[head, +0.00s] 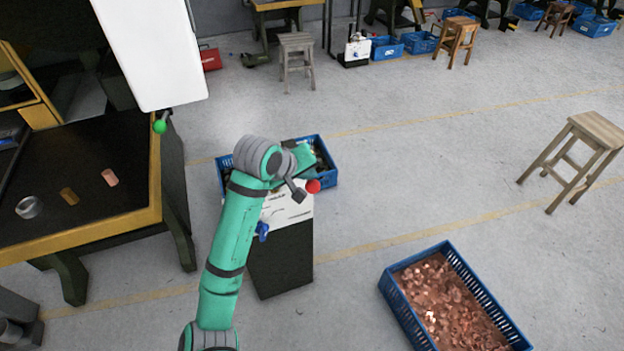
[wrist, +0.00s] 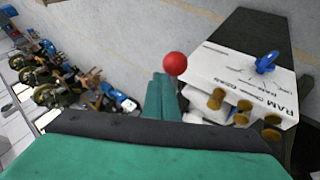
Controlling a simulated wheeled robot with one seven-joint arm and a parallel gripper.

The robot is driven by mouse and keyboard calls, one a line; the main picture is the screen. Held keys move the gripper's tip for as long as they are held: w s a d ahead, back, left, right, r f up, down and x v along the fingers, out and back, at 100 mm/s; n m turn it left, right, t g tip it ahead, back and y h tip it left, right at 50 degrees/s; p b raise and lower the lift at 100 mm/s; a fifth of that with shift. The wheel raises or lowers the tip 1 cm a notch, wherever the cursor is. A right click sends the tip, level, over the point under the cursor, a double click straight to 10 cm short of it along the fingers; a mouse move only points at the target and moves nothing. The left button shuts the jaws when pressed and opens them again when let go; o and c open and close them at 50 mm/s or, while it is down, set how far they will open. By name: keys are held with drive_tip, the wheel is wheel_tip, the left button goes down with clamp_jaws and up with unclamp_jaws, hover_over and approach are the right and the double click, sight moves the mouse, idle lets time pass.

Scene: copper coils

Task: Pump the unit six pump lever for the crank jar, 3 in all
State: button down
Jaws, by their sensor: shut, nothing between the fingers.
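A red ball knob (head: 313,186), which looks like the pump lever's end, shows beside my wrist at the white-topped dark unit (head: 280,265). In the wrist view the red ball (wrist: 175,63) is just beyond the tips of my gripper (wrist: 161,95). The green fingers are together with nothing between them. I cannot tell whether they touch the ball. The lever's shaft is mostly hidden. The unit's white panel (wrist: 225,62) carries lettering, a blue handle (wrist: 267,62) and several brass-coloured stubs (wrist: 216,98). I cannot make out a crank jar.
A blue crate (head: 330,165) stands right behind the unit. Another blue crate (head: 400,300) with copper scraps is at front right. A dark bench (head: 95,228) with small metal pieces stands left. A wooden stool (head: 597,130) is far right. The floor between is clear.

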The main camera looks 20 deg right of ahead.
sight(309, 189)
drive_tip(key=shift+s+f, duration=0.25)
drive_tip(key=shift+f, duration=1.2)
drive_tip(key=shift+s+f, duration=0.2)
drive_tip(key=shift+f, duration=1.25)
idle(3.0)
drive_tip(key=shift+w+r, duration=0.2)
drive_tip(key=shift+r, duration=1)
drive_tip(key=shift+w+r, duration=0.15)
drive_tip(key=shift+r, duration=1.05)
drive_tip(key=shift+w+r, duration=0.2)
drive_tip(key=shift+r, duration=1)
